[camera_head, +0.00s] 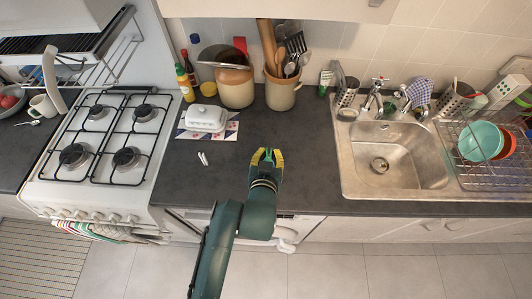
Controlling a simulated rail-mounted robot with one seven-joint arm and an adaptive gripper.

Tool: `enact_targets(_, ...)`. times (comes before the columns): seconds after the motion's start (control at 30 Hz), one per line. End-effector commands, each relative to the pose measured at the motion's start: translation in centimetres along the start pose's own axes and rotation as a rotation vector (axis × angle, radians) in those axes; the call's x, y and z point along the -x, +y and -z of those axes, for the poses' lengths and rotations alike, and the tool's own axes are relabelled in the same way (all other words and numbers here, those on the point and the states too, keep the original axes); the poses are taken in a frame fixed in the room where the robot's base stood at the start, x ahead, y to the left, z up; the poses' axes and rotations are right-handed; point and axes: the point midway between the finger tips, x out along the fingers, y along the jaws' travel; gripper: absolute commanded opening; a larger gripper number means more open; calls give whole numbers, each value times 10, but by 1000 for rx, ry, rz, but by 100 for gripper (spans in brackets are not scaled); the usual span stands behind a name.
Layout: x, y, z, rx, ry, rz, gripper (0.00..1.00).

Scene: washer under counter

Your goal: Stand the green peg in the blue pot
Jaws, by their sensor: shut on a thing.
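My gripper (267,157) is over the dark counter, to the left of the sink, with its yellow fingers pointing toward the back wall. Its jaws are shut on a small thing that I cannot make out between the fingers. I cannot pick out the green peg anywhere else in view. I see no clear blue pot on the counter; it may be hidden or out of view.
A white butter dish (206,119) sits on a patterned mat, with small white sticks (203,159) in front. A brown crock (235,84) and a utensil jar (281,92) stand behind. The stove (99,150) is left; the sink (390,160) and dish rack (490,170) are right.

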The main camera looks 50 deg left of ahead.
Motion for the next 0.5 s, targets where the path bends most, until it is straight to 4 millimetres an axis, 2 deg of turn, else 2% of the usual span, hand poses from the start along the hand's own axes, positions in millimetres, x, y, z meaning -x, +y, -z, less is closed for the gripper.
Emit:
enact_targets(0.03, 4, 0, 11, -1, -2, 0, 5)
enact_targets(0.07, 4, 1, 14, -1, 0, -1, 5)
enact_targets(0.17, 4, 2, 11, -1, 1, -3, 5)
enact_targets(0.5, -14, 2, -30, -2, 0, -3, 5)
